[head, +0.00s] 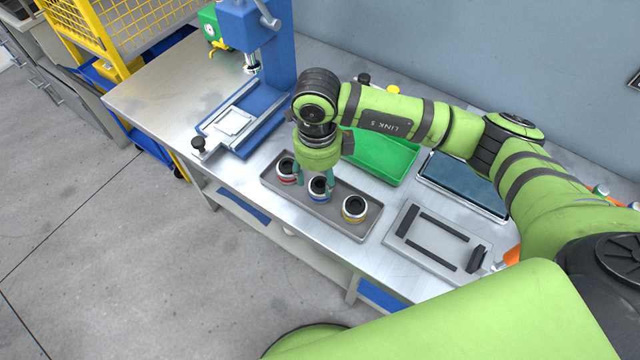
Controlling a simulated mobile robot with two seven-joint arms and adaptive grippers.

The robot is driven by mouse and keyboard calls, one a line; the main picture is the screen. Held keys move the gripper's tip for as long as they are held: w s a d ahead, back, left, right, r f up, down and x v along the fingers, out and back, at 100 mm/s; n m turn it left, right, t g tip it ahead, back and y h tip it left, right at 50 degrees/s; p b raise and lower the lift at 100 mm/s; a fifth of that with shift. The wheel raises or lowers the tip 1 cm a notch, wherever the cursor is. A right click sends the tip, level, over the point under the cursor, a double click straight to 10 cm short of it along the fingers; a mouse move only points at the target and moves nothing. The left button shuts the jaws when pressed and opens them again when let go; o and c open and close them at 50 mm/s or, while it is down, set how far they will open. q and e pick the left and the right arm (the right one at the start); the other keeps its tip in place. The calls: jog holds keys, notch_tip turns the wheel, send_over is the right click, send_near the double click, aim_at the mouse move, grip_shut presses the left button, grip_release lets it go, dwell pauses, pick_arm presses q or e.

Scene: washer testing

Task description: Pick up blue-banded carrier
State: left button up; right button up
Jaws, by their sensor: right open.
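The blue-banded carrier (319,195) is a short white cup with a dark centre, standing upright in the middle of a grey tray (371,222). A red-banded carrier (286,176) stands to its left and a yellow-banded carrier (353,213) to its right in the same tray. My right gripper (315,183) points down over the tray, open, with its teal fingers on either side of the blue-banded carrier. I cannot tell whether the fingers touch it. One finger is close to the red-banded carrier. My left gripper is not in view.
A blue press (262,50) stands at the left of the metal table. A green bin (385,158) and a dark blue-topped tray (463,185) lie behind the carriers. A grey fixture plate (432,240) is to the right. The table's left end (165,95) is clear.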

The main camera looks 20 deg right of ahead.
aim_at(319, 183)
notch_tip(319, 183, down, 4)
jog(key=shift+d+r+p, duration=0.15)
jog(key=shift+r+p, duration=0.1)
jog(key=shift+p, duration=0.35)
jog(key=shift+f, duration=0.25)
jog(key=c, duration=0.9)
jog(key=shift+r, duration=0.15)
